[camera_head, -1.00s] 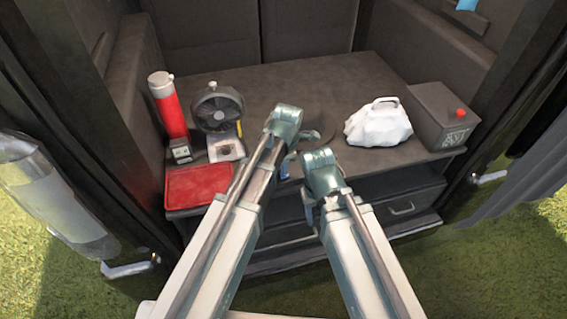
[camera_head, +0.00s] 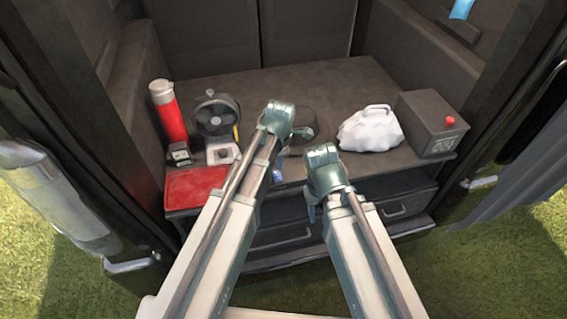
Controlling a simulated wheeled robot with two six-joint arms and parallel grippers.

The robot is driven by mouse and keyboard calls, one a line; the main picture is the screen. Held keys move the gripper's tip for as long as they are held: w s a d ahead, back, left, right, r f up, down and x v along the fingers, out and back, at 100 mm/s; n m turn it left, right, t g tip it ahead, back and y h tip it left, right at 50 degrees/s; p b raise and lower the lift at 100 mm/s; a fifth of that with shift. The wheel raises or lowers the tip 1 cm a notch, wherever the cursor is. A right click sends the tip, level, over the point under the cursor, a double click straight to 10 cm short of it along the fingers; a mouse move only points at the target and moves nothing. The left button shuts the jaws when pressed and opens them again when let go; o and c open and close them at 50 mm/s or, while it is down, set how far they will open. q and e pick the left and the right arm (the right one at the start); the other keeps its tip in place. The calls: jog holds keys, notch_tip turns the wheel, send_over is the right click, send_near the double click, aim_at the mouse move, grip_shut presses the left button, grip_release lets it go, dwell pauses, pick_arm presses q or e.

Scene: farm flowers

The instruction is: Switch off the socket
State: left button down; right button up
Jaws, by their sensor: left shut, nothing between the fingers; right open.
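No part is clearly readable as a socket. A dark box (camera_head: 425,125) with a red button (camera_head: 449,121) on its front stands at the right end of the dark shelf. A small white-and-grey unit (camera_head: 222,153) with a dark dial stands in front of the fan at the left.
A red cylinder (camera_head: 168,112), a black fan (camera_head: 215,116), a small dark gauge (camera_head: 180,153) and a red tray (camera_head: 195,187) crowd the left. A white bag (camera_head: 370,130) sits beside the box. A round dark disc (camera_head: 303,117) lies mid-shelf. The back of the shelf (camera_head: 310,78) is clear.

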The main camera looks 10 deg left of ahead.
aim_at(277, 172)
pick_arm(q)
notch_tip(277, 172, up, 9)
jog(key=s+p, duration=0.1)
jog(key=p, duration=0.7)
jog(key=shift+w+a, duration=0.25)
jog(key=shift+w, duration=0.45)
jog(key=f+b, duration=0.4)
jog(key=w+f+b, duration=0.1)
jog(key=f+b, duration=0.8)
jog(key=f, duration=0.1)
jog(key=shift+w+a+b, duration=0.25)
jog(key=shift+w+b, duration=0.05)
jog(key=shift+b, duration=0.1)
jog(key=shift+r, duration=0.1)
